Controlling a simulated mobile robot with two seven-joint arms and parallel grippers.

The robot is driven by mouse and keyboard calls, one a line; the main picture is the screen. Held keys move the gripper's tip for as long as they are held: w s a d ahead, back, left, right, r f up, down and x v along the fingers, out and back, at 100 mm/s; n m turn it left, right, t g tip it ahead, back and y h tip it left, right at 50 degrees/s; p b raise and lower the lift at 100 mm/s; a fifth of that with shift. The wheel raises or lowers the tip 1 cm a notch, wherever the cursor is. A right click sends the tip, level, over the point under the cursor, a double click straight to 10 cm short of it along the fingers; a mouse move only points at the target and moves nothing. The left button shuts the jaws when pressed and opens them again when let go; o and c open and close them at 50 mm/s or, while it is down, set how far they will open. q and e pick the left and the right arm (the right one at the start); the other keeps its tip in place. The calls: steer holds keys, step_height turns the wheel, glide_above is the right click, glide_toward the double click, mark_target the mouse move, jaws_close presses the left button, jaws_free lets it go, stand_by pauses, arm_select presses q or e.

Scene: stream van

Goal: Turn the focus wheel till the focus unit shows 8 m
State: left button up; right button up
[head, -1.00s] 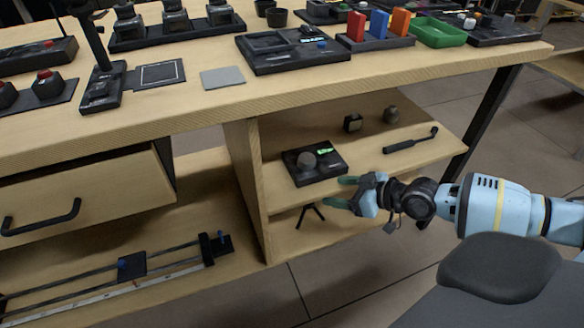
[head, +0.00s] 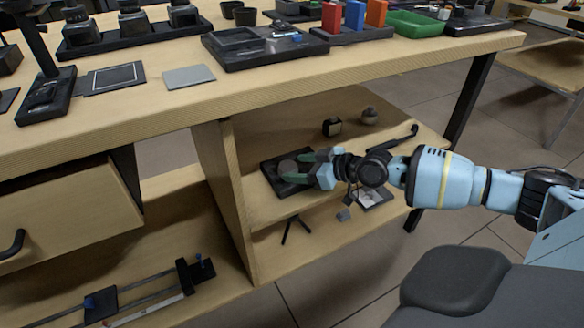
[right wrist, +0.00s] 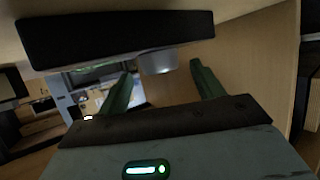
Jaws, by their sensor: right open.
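The focus unit (head: 270,170) is a flat black box on the upper shelf below the bench top. Its grey round focus wheel (head: 287,167) stands up from it, partly behind my fingers. My right gripper (head: 297,168) is open, with its green fingers reaching over the unit near the wheel. In the right wrist view the unit (right wrist: 115,42) is a dark slab at the top, and the wheel (right wrist: 158,63) lies between the two finger directions, a little beyond the tips. Contact cannot be told. The unit's display is hidden by the gripper, so no reading shows. My left gripper is not in view.
A small tripod (head: 296,228) stands on the lower shelf. The bench top (head: 330,70) overhangs the shelf.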

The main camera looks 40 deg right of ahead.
mark_target(288, 169)
steer(key=shift+x, duration=1.3)
steer(key=shift+c, duration=0.2)
steer(key=c, duration=1)
